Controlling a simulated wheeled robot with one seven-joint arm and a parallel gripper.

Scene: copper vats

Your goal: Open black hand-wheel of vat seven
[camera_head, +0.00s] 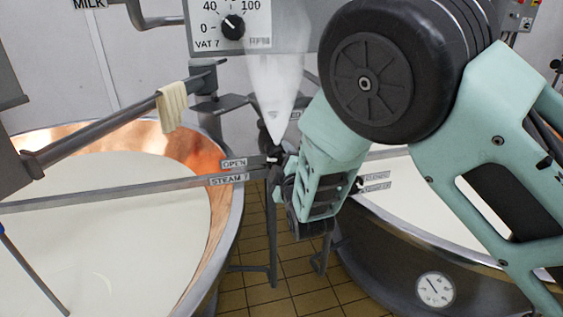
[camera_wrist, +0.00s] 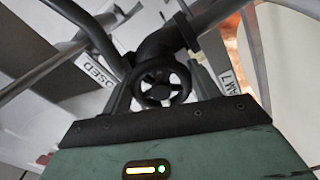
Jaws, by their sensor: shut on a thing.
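The black hand-wheel (camera_wrist: 158,91) shows in the wrist view, a small spoked wheel on a dark valve body. My gripper (camera_wrist: 163,88) has one finger on each side of the wheel and is shut on it. In the head view my gripper (camera_head: 277,172) is at the pipe between two vats and hides most of the wheel. An OPEN label (camera_head: 234,163) and a STEAM 7 label (camera_head: 228,180) are left of it. A CLOSED label (camera_head: 376,177) is on the right, partly seen. How far the wheel is turned cannot be told.
A copper-lined vat (camera_head: 190,150) of white liquid stands left, another vat (camera_head: 400,232) right, with a dial gauge (camera_head: 435,289). The VAT 7 panel (camera_head: 230,25) hangs above. Grey pipes (camera_head: 115,190) cross the left vat.

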